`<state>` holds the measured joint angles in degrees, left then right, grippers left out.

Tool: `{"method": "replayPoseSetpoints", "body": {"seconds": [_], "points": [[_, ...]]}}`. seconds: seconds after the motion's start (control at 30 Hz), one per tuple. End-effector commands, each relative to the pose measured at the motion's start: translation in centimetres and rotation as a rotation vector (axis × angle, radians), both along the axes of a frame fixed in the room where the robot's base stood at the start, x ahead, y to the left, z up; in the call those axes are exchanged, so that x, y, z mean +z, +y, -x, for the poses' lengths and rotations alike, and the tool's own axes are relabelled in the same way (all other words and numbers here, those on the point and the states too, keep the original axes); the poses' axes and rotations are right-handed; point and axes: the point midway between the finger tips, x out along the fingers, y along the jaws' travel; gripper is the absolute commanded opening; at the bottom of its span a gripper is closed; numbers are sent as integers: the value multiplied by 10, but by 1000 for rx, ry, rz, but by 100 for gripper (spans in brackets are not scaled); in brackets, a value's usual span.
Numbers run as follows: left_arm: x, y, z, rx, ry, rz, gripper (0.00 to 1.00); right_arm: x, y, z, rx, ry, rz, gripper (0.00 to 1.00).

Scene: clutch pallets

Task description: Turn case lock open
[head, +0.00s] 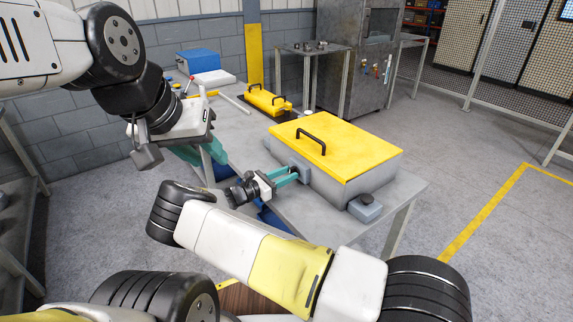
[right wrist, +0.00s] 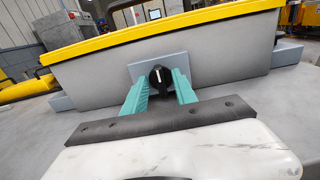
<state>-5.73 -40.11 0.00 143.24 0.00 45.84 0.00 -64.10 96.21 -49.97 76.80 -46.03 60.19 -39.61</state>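The case (head: 343,150) has a grey body, a yellow lid and a black lid handle, and stands on the grey table. Its lock, a black knob with a white mark (right wrist: 160,82), sits on a grey-blue plate on the case's side; the mark looks roughly upright. My right gripper (head: 288,176) is at that side. In the right wrist view its two teal fingers (right wrist: 160,91) flank the knob, apart from each other; contact is unclear. My left gripper (head: 200,153) hangs left of the case, partly hidden by its own wrist, and its opening does not show.
A smaller yellow case (head: 268,101) and a blue box (head: 199,61) are farther back. Free tabletop (head: 322,219) lies in front of the case.

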Motion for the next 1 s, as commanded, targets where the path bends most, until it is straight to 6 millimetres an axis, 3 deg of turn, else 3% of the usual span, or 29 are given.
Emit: {"method": "replayPoseSetpoints", "body": {"seconds": [0.03,0.2,0.67,1.0], "points": [[0,0,0,0,0,0,36,0,0,0,0,0,0,30],[0,0,0,0,0,0,36,0,0,0,0,1,1,0],[0,0,0,0,0,0,36,0,0,0,1,-46,-34,0],[0,0,0,0,0,0,36,-1,0,2,1,-233,-172,0]]}}
